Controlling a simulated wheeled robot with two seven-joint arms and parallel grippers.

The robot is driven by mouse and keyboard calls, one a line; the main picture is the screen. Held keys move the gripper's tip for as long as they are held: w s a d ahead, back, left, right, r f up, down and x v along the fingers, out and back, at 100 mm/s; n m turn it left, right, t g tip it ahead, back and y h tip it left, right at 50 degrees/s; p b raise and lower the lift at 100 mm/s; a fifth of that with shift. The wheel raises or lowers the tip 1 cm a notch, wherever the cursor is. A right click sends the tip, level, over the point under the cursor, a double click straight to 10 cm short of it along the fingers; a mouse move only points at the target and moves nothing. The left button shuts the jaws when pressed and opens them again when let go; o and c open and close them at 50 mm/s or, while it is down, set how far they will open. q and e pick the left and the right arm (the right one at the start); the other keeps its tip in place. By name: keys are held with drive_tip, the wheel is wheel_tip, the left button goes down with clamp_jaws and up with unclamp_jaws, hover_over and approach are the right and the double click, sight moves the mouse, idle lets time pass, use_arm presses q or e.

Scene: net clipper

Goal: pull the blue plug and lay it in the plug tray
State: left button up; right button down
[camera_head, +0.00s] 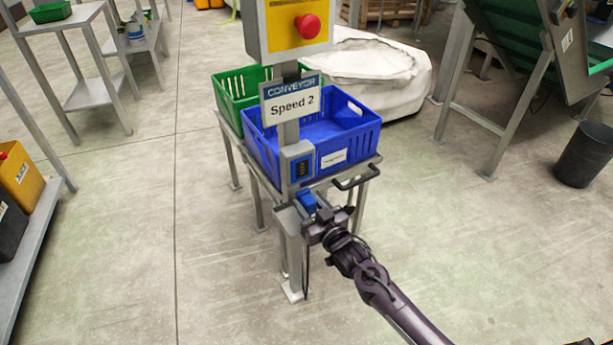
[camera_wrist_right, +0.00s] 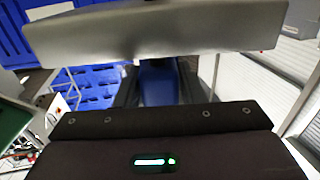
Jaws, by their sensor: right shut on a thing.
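The blue plug (camera_head: 307,201) is just below the grey control box (camera_head: 297,167) on the conveyor post. My right gripper (camera_head: 322,217) reaches in from the lower right and is shut on the plug. The plug (camera_wrist_right: 158,82) also shows between the dark fingers in the right wrist view, partly hidden by a grey bar-like part (camera_wrist_right: 160,32). A small grey tray (camera_head: 287,217) on the post lies close to the plug, at its left. I cannot tell whether the plug touches it. A dark cable hangs below. My left gripper is out of view.
A blue crate (camera_head: 348,150) and a green crate (camera_head: 229,88) stand on a metal stand behind the post. Above are a speed sign (camera_head: 291,103) and a red stop button (camera_head: 307,27).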

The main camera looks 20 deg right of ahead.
drive_tip(key=shift+f+b, duration=1)
drive_tip(key=shift+f, duration=0.5)
idle(0.6)
idle(0.3)
drive_tip(key=c, duration=0.9)
unclamp_jaws()
drive_tip(key=shift+o, duration=0.2)
drive_tip(key=p+v, duration=0.6)
drive_tip(key=v, duration=1.1)
